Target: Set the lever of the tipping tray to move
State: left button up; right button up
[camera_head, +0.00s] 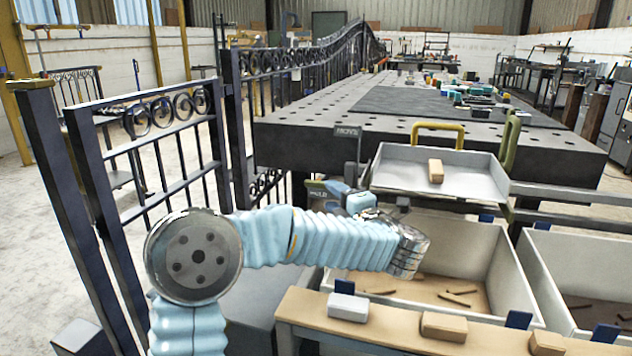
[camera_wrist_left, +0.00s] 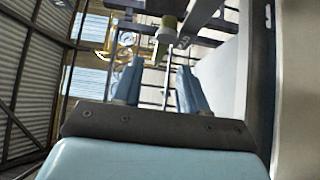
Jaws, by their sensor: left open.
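The tipping tray (camera_head: 395,178) is a pale grey shallow tray with a yellow handle (camera_head: 438,127) at its back; a tan block (camera_head: 435,171) lies in it. My left gripper (camera_head: 340,188) is at the tray's left side, partly hidden by my own wrist. In the left wrist view its two blue fingers (camera_wrist_left: 160,85) are apart. An upright with an olive knob (camera_wrist_left: 167,27) shows ahead between the fingertips, apparently the lever; I cannot tell whether they touch it. A dark plate with partly hidden lettering (camera_head: 318,191) is beside the gripper in the head view. The lever's setting is unclear.
An olive post (camera_head: 510,142) stands at the tray's right. Below are a large pale bin (camera_head: 500,262) with brown pieces and a second bin (camera_head: 545,265). A tan ledge (camera_head: 390,322) with several blocks runs in front. A black gate (camera_head: 150,150) stands left; a perforated table (camera_head: 310,130) is behind.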

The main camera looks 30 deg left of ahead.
aim_at(320, 186)
pick_arm(q)
jog(key=x, duration=0.8)
jog(key=shift+d+p, duration=0.1)
jog(key=shift+p, duration=0.3)
grip_shut()
